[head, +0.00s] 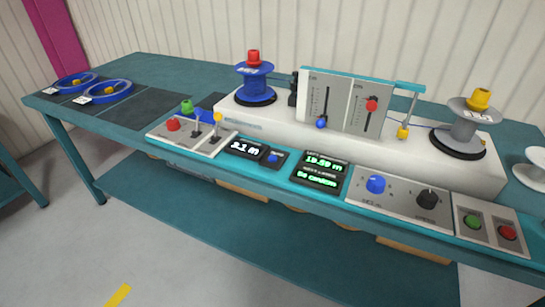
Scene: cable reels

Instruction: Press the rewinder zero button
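A small blue button (272,158) sits on a dark panel at the front edge of the rewinder bench, and its label is too small to read. Directly left of it is a black display (245,148) with white digits that seem to read 3.1 m. I cannot confirm from the label that this button is the zero button. Nothing touches or covers it. My gripper does not show in the head view.
Left of the display is a control box (190,135) with a red button and levers. Right are a green-lit display (321,169), a panel with blue (376,184) and black knobs, and green and red buttons (507,232). Blue (254,82) and grey reels (462,125) stand behind.

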